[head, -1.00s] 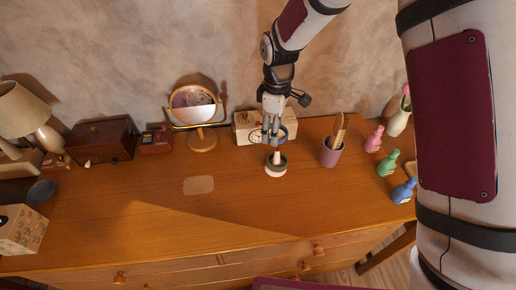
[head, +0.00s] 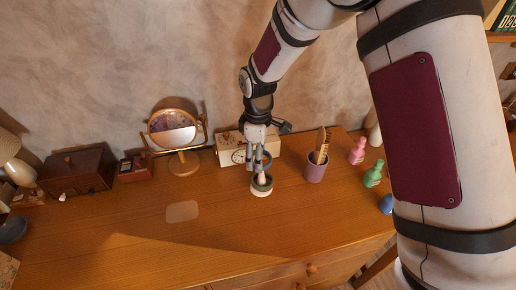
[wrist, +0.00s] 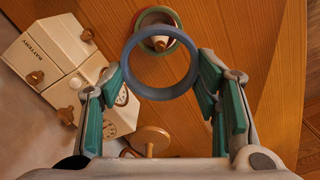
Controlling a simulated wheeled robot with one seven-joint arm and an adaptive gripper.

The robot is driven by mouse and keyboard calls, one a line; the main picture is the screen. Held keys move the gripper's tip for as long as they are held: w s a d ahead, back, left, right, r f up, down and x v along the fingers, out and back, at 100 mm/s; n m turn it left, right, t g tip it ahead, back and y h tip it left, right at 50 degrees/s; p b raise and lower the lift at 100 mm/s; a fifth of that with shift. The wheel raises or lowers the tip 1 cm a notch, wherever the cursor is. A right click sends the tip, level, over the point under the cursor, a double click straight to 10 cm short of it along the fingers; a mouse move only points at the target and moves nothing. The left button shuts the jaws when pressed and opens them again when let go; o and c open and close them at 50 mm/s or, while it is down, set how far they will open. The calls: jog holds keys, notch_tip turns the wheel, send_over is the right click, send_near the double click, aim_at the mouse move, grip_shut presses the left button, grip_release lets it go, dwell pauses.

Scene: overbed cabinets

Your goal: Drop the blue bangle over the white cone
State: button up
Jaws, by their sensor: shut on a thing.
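My gripper (head: 259,170) is shut on the blue bangle (wrist: 160,94), which shows as a full ring between the fingertips in the wrist view. In the head view the fingers partly hide the bangle. A green ring (wrist: 150,12) and a red ring lie around the cone, lower than the bangle. The bangle looks apart from the cone.
A cream box with dials (head: 229,149) stands close behind my gripper. A round mirror (head: 173,133) is to its left, a purple cup (head: 316,168) to its right. The dresser top (head: 150,235) in front is clear.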

jog(key=shift+f+b, duration=0.9)
jog(key=shift+f, duration=1.7)
jog(key=o, duration=1.1)
jog(key=shift+r+p, duration=1.15)
jog(key=shift+r, duration=2.8)
